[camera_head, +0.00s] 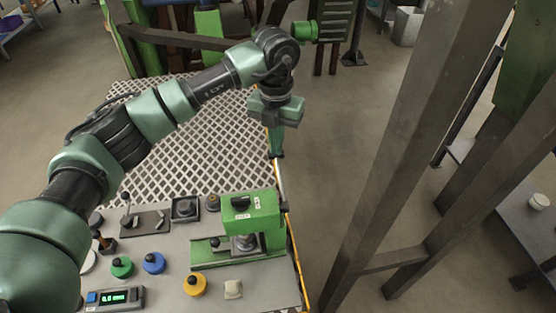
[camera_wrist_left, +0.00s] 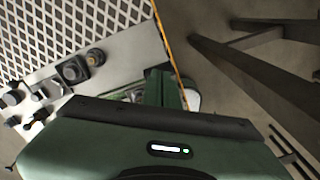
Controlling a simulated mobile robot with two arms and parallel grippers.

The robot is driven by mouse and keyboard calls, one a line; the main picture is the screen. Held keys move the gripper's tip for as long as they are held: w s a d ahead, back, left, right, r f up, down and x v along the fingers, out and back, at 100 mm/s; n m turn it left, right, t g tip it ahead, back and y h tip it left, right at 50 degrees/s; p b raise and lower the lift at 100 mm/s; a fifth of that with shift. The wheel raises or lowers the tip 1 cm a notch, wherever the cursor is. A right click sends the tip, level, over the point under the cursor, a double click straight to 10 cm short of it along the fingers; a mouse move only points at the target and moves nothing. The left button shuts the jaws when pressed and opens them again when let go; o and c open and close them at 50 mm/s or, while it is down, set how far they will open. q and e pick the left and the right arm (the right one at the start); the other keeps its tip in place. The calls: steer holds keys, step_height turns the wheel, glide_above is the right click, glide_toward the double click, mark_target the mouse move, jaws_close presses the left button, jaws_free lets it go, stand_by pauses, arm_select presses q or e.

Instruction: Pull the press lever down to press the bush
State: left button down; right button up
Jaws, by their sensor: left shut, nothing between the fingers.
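The green press (camera_head: 262,215) stands at the right front of the bench, with a black part on its upper face and white labels. A grey metal round part (camera_head: 244,242) sits under its head; I cannot tell the bush apart from the ram there. I cannot clearly make out the press lever; a small dark piece shows at the press's right side. My left gripper (camera_head: 277,154) points down, shut and empty, beyond the press near the bench's right edge. In the left wrist view its green body fills the bottom. My right gripper is not in view.
A white lattice surface (camera_head: 190,130) lies behind. Dark steel posts (camera_head: 415,130) stand to the right, past open floor.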

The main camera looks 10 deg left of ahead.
arm_select(q)
steer(key=shift+w+f, duration=0.1)
steer(key=shift+f, duration=0.3)
steer(key=shift+w+a+f+b, duration=0.1)
steer(key=shift+f+b, duration=0.15)
steer(key=shift+b, duration=0.2)
steer(key=shift+f, duration=0.1)
